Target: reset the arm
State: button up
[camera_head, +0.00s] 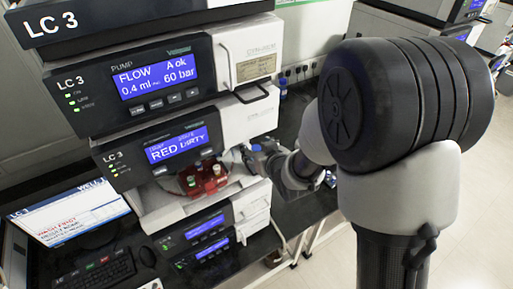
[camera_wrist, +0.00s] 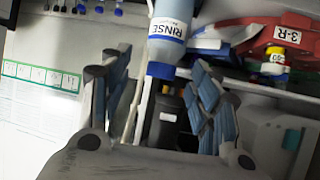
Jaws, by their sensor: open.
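My arm reaches from the right in the head view to the front of the LC 3 stack (camera_head: 160,140). My gripper (camera_head: 250,158) is small there, beside a red rack (camera_head: 203,180) in the open bay of the module reading "RED DIRTY". In the wrist view my gripper (camera_wrist: 160,95) has its blue-padded fingers spread apart. A bottle labelled "RINSE" (camera_wrist: 170,30) with a blue cap appears in the gap between them. I cannot tell how deep it is, and no grip on it shows. The red rack, marked "3-R" (camera_wrist: 276,32), is at the upper right there.
A pump module (camera_head: 160,80) reads "FLOW A ok". A monitor (camera_head: 70,212) and keyboard (camera_head: 95,275) stand at the lower left. A yellow-capped vial (camera_wrist: 274,55) is by the red rack.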

jog(key=s+d+m+g+h+b, duration=0.2)
jog(key=s+d+m+h+b, duration=0.15)
jog(key=s+d+b, duration=0.9)
jog(key=s+d+f+g+b, duration=0.1)
jog(key=s+f+g+b, duration=0.1)
jog(key=s, duration=0.8)
jog(key=s+d+f+m+g+h+b, duration=0.1)
jog(key=s+d+f+g+b, duration=0.1)
jog(key=s, duration=0.8)
jog(key=shift+d+f+g+b, duration=0.3)
jog(key=shift+f+b, duration=0.2)
jog(key=shift+b, duration=0.4)
